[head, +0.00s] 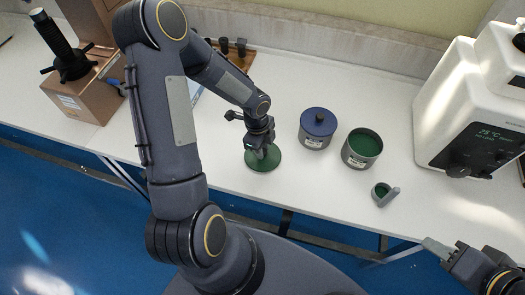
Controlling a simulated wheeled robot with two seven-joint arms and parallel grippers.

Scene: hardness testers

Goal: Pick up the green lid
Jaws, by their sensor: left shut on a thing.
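The green lid (264,161) is a round dark green disc near the front edge of the white table, left of the jars. My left gripper (261,148) points down at its middle and is shut on it; the fingertips and the grasped part are mostly hidden by the gripper body. I cannot tell whether the lid touches the table. My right gripper (424,244) is at the lower right, in front of the table edge, away from the lid; I cannot tell its opening.
A grey jar with green contents (362,148) stands open. Left of it is a jar with a blue lid (317,127). A small grey cup with a handle (382,193) is near the front edge. A white machine (462,110) stands right, a cardboard box (84,97) left.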

